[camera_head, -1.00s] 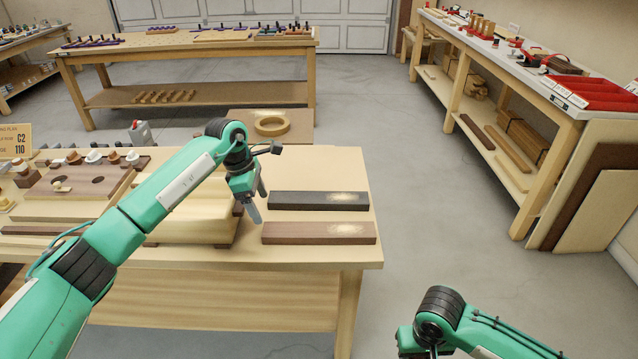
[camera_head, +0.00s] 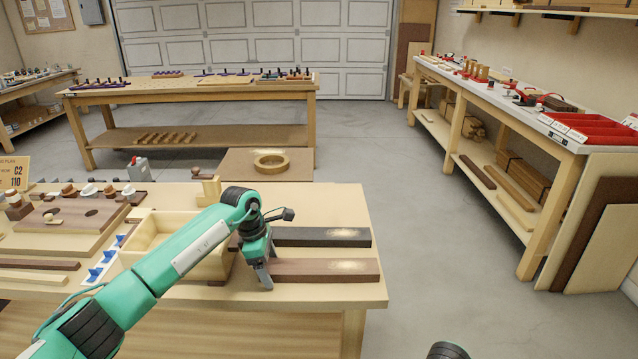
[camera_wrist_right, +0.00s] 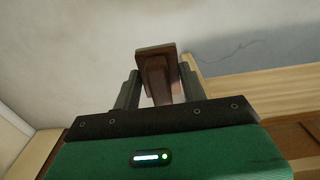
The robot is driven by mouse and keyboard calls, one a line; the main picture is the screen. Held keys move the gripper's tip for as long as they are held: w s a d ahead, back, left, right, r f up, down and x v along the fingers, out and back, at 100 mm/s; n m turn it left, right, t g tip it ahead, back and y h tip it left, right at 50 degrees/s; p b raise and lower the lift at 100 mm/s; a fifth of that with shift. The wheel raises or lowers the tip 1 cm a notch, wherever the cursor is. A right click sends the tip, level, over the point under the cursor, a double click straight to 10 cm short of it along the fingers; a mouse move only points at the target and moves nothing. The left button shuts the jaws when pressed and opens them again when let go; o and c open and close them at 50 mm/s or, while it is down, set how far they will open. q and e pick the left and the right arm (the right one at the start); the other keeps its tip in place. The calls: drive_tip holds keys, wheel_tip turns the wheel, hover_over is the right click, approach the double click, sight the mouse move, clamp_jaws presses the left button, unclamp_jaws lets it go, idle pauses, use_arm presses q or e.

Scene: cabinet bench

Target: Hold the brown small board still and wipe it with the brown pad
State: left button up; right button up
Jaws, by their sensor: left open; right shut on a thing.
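The brown small board (camera_head: 335,271) lies flat near the front right of the bench, with a pale dusty patch on its top. A dark, nearly black board (camera_head: 320,237) with a similar patch lies behind it. My left gripper (camera_head: 267,266) is open at the left end of the brown board, fingers pointing down; I cannot tell whether they touch it. In the right wrist view my right gripper (camera_wrist_right: 158,88) is shut on the brown pad (camera_wrist_right: 156,64), held over the grey floor beside wood. The right gripper is out of the head view.
An open wooden box (camera_head: 165,230) stands left of the boards, partly behind my left arm. A pegboard-like brown block (camera_head: 70,222) and small knobs stand further left. A wooden ring (camera_head: 271,162) lies behind. The bench's right edge is close to the boards; floor beyond is clear.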

drive_tip(key=shift+w+r, duration=0.1)
drive_tip(key=w+a+r, duration=0.5)
drive_tip(key=w+r, duration=0.5)
drive_tip(key=w+a+r, duration=0.4)
drive_tip(key=w+r, duration=0.6)
drive_tip(key=w+a+r, duration=0.5)
drive_tip(key=w+r, duration=0.5)
wheel_tip(320, 180, down, 8)
drive_tip(key=shift+f, duration=0.2)
drive_tip(key=d+f, duration=0.2)
drive_tip(key=d, duration=0.1)
drive_tip(key=d+f, duration=0.1)
drive_tip(key=d, duration=0.1)
drive_tip(key=shift+d+f, duration=0.15)
drive_tip(key=shift+d, duration=0.1)
drive_tip(key=a, duration=1.1)
drive_tip(key=shift+a, duration=0.2)
drive_tip(key=d, duration=1.1)
drive_tip(key=shift+d, duration=0.2)
use_arm(q)
drive_tip(key=shift+c, duration=0.5)
drive_tip(key=c, duration=0.9)
